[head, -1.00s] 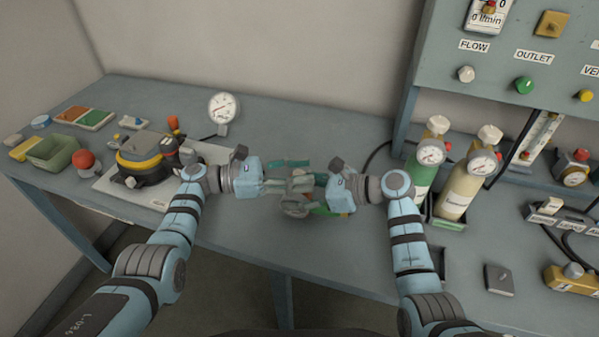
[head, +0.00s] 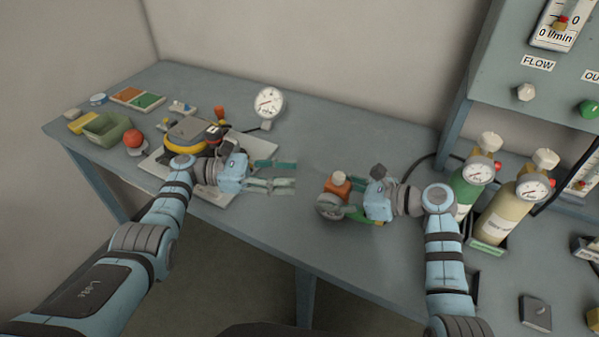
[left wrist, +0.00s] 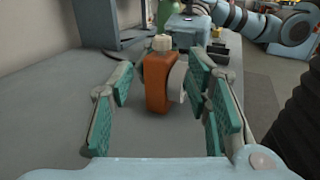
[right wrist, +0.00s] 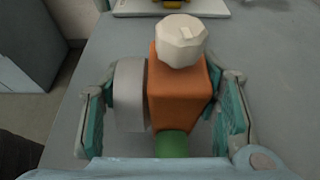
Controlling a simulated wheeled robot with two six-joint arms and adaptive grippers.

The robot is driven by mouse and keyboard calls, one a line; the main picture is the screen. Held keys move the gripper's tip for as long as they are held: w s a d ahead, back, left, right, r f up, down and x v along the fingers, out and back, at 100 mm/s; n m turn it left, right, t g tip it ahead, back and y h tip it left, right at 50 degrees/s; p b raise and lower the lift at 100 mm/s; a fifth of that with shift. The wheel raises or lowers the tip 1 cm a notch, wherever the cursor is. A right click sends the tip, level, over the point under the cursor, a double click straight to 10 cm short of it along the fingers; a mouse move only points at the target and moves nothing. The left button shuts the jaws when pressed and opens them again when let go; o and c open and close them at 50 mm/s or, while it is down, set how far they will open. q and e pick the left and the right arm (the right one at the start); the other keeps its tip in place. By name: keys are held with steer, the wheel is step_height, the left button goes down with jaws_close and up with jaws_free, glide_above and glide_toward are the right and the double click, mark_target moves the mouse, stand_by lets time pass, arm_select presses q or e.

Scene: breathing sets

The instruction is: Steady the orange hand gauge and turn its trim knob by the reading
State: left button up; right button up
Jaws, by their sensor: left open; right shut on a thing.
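The orange hand gauge (head: 337,188) stands near the table's front edge, with a pale faceted trim knob (head: 340,177) on top. In the right wrist view its orange body (right wrist: 178,95) stands between my right fingers, with a grey round dial housing (right wrist: 131,95) at its left and a green part (right wrist: 174,145) below. My right gripper (right wrist: 164,110) is shut on the gauge. My left gripper (head: 292,173) is open and empty, left of the gauge and apart from it. The left wrist view shows the gauge (left wrist: 158,82) ahead between the open fingers. The dial's reading cannot be read.
A round white gauge (head: 269,103) stands behind my left gripper. A black and yellow device on a white board (head: 216,190) lies at left, beside a green bin (head: 106,127). Green (head: 466,188) and cream (head: 505,212) cylinders stand at right. The table's middle back is clear.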

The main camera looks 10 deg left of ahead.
mark_target(333, 178)
arm_select(q)
steer(key=f+n+t, duration=0.1)
steer(key=d+f+n+t+y, duration=0.1)
steer(key=s+f+t+y, duration=0.1)
steer(key=f, duration=0.1)
steer(key=shift+d+n+t, duration=0.25)
steer(key=shift+n+t, duration=0.15)
steer(key=s+d+r+n+t+y, duration=0.1)
steer(key=s+d+r+n+t, duration=0.15)
steer(key=s+r+t, duration=0.25)
steer(key=shift+n, duration=0.25)
steer(key=x, duration=1)
steer(key=shift+w+f, duration=0.35)
steer(key=shift+w, duration=0.25)
jaws_close()
